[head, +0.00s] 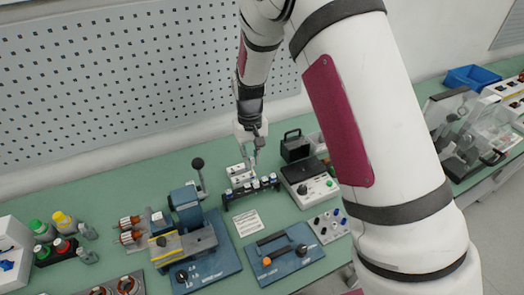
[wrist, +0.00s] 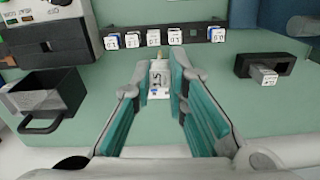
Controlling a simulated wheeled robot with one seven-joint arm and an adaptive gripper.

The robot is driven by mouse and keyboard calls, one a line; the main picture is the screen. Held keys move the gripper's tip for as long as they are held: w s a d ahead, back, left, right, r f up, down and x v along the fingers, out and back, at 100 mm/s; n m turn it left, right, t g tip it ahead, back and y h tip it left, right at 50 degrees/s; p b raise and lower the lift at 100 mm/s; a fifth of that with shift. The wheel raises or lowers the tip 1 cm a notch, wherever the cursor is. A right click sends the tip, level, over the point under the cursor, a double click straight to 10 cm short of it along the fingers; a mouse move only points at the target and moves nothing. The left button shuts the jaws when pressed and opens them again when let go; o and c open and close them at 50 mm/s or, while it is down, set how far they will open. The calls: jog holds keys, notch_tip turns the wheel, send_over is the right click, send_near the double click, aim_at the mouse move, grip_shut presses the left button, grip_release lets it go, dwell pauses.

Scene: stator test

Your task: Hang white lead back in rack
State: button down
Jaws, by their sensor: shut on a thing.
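The white lead (wrist: 158,80) is a small white block with dark marks on its face and a pale tip pointing towards the rack. My gripper (wrist: 161,72) is shut on it, with teal pads on both sides. The rack (wrist: 195,34) is a dark bar just beyond the lead, carrying several white labelled blocks with a gap among them. The lead looks close to the rack's near side; whether they touch I cannot tell. In the head view my gripper (head: 251,150) hangs over the rack (head: 229,199), and the lead is too small to make out surely.
A black holder with a white block (wrist: 263,73) stands right of my gripper, and an open black box with a handle (wrist: 48,122) stands left. The grey tester (head: 315,189), a blue-based machine (head: 208,270) and a blue switch box (head: 288,252) are nearby. Pegboard (head: 130,75) stands behind.

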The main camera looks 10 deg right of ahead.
jog(key=s+a+f+n+b, duration=0.1)
jog(key=s+a+f, duration=0.1)
jog(key=a+f, duration=0.2)
jog(key=shift+a+f+b, duration=0.3)
jog(key=shift+a+b, duration=0.05)
jog(key=shift+a, duration=0.2)
jog(key=shift+f, duration=0.85)
dwell(1.5)
jog(key=shift+f+b, duration=0.45)
jog(key=shift+f, duration=0.45)
jog(key=shift+f, duration=0.15)
jog(key=shift+f+b, duration=0.35)
jog(key=shift+f, duration=0.45)
jog(key=c, duration=1.5)
grip_release()
